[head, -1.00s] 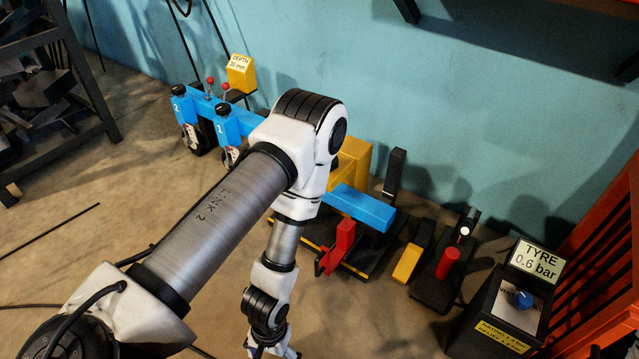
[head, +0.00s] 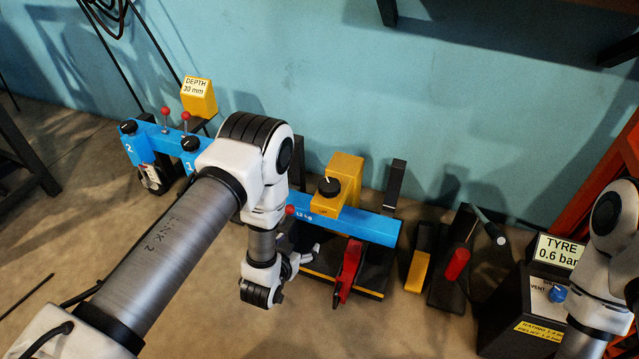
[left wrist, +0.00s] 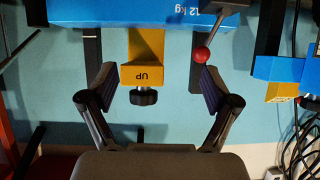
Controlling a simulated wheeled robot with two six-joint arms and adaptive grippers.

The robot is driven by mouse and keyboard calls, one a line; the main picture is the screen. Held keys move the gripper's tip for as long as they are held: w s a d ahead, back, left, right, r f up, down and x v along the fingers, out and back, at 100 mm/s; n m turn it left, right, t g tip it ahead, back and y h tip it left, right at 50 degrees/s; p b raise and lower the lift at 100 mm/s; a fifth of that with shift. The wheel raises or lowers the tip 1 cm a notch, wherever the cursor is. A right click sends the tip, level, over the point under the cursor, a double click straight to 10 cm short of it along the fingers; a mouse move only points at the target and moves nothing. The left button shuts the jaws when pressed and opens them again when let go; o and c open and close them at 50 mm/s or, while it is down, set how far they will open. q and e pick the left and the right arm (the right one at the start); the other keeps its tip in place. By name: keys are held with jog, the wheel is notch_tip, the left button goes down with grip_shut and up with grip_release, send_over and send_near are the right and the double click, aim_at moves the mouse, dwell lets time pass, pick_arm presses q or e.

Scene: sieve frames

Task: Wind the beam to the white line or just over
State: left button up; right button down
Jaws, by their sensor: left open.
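The blue beam (head: 350,224), marked 12 kg, lies across a low black and yellow stand. It also shows at the top of the left wrist view (left wrist: 120,12). A yellow block (head: 345,172) with a black knob (head: 329,187) rises behind it; in the left wrist view the block reads UP (left wrist: 147,60). A red-ball lever (left wrist: 202,54) shows close to one finger. My left gripper (left wrist: 157,80) is open and empty, pointing at the stand; in the head view it is at the beam's left end (head: 303,262). I cannot make out a white line.
A red upright part (head: 348,272) stands in front of the beam. Pedals (head: 457,262) and a TYRE box (head: 535,300) are to the right. A blue two-gauge unit (head: 165,145) is at the left. My right arm enters at the right edge. The front floor is clear.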

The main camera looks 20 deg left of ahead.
aim_at(329, 187)
pick_arm(q)
jog(key=w+d+r+t, duration=0.1)
jog(key=w+r+t, duration=0.1)
jog(key=w, duration=0.1)
jog(key=w+d+r+t, duration=0.1)
jog(key=w+r, duration=0.1)
jog(key=w, duration=0.1)
jog(key=w+d+r+t+h, duration=0.1)
jog(key=w+r+t, duration=0.1)
jog(key=shift+w+r+m+t, duration=0.3)
jog(key=shift+w, duration=0.1)
jog(key=w+b, duration=0.3)
jog(key=w, duration=0.3)
jog(key=shift+w+d+f, duration=0.1)
jog(key=shift+w, duration=0.6)
jog(key=c, duration=1.2)
